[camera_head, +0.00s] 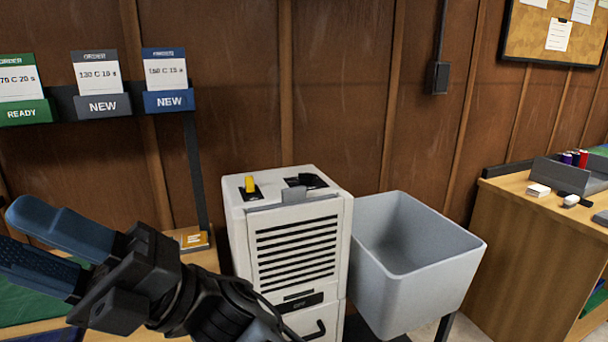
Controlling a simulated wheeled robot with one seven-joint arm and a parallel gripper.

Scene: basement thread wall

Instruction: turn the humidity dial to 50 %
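A white dehumidifier-like cabinet (296,215) with a black slatted front stands in the middle of the view. On its top are a black round dial (313,181) at the back right and a yellow switch or lever (250,184) on a black plate at the left. The dial's markings and pointer are too small to read.
A grey open tub (410,262) stands close to the cabinet's right side. A rack with order cards (103,82) and its dark post (196,172) are at the left. A wooden bench (545,212) with small items is at the right. Space above the cabinet is clear.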

